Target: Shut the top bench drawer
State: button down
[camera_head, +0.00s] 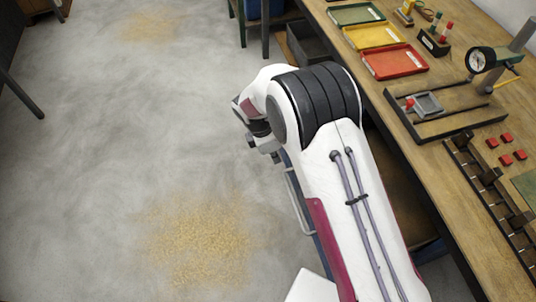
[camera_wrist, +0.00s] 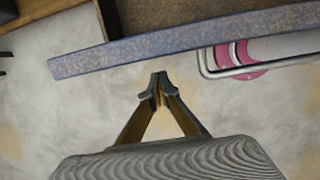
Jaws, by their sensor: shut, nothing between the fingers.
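The top bench drawer's blue speckled front panel (camera_wrist: 150,48) crosses the wrist view, slightly tilted. Its brown interior (camera_wrist: 185,14) shows behind the panel, so the drawer stands open. A metal bar handle (camera_wrist: 232,75) is on the panel's outer face, to the right of my fingers. My gripper (camera_wrist: 158,82) is shut and empty, its fingertips close to the outer side of the panel, left of the handle. I cannot tell whether they touch it. In the head view the handle (camera_head: 296,203) shows beside my arm, which hides most of the drawer.
The wooden bench (camera_head: 448,165) runs along the right. On it are green, yellow and red trays (camera_head: 395,62), a dial gauge stand (camera_head: 482,62) and red blocks (camera_head: 505,158). The grey floor (camera_head: 120,140) on the left is mostly clear, with patches of shavings (camera_head: 200,240).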

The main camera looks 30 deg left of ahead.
jog(key=shift+w+d, duration=0.65)
jog(key=shift+d, duration=0.05)
jog(key=w+d, duration=1.6)
jog(key=shift+w+d, duration=0.25)
jog(key=shift+s+a, duration=0.1)
jog(key=shift+s+a, duration=0.55)
jog(key=shift+a, duration=0.05)
jog(key=shift+s+a, duration=0.75)
jog(key=shift+s, duration=0.05)
jog(key=v, duration=1)
jog(key=shift+s+d+f+t+h, duration=0.15)
jog(key=shift+s+t+h, duration=0.15)
jog(key=shift+s, duration=0.15)
jog(key=shift+s+d+f+t+h, duration=0.1)
jog(key=shift+s+t+h, duration=0.2)
jog(key=shift+s, duration=0.2)
